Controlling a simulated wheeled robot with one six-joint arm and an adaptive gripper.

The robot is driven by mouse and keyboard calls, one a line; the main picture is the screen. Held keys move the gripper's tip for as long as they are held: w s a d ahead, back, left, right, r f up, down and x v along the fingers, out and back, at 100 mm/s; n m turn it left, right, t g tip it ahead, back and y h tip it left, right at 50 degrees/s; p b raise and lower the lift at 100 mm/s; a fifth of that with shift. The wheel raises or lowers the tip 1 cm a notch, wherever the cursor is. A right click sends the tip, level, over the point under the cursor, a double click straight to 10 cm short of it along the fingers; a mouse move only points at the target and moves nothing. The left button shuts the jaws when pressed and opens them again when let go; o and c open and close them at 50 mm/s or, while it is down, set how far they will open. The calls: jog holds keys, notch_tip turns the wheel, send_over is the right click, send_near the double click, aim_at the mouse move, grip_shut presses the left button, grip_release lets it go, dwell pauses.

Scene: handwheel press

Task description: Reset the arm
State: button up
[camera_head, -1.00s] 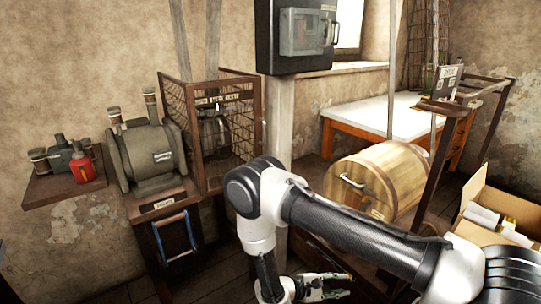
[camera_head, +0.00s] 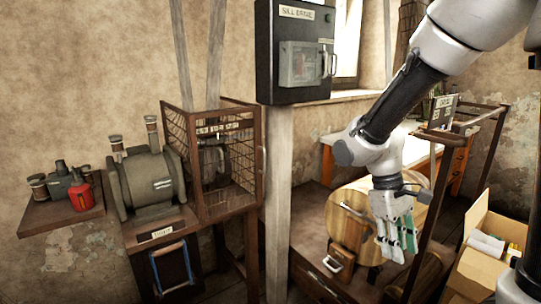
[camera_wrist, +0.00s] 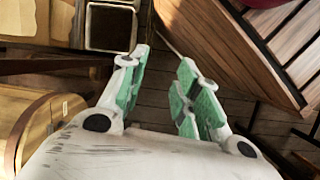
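My arm (camera_head: 405,95) comes in from the upper right in the head view. My gripper (camera_head: 398,250) hangs from it with its green-padded fingers pointing down. It appears in front of the right part of the round wooden drum (camera_head: 350,218). In the wrist view the gripper (camera_wrist: 164,72) has its fingers apart, with dark floorboards showing through the gap. Nothing is held between them. I cannot tell how far the fingers are from the drum.
A wooden rail frame (camera_head: 437,185) and an open cardboard box (camera_head: 476,268) stand at the right. A grey wall cabinet (camera_head: 292,85) hangs above a post (camera_head: 278,190). A motor (camera_head: 150,182) and mesh cage (camera_head: 228,165) are at the left. A shelf (camera_head: 62,213) holds a red can.

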jog(key=s+d+r+m+t+y, duration=0.1)
jog(key=s+d+r+m+t, duration=0.1)
jog(key=r, duration=0.5)
jog(key=s+d+r+m+t+y, duration=0.1)
jog(key=s+d+r+m+t, duration=0.2)
jog(key=s+d+r+t, duration=0.2)
notch_tip(320, 180, up, 2)
jog(key=shift+s+d+r+y, duration=0.15)
jog(key=shift+s+d+y, duration=0.2)
jog(key=shift+d+y, duration=0.1)
dwell(1.1)
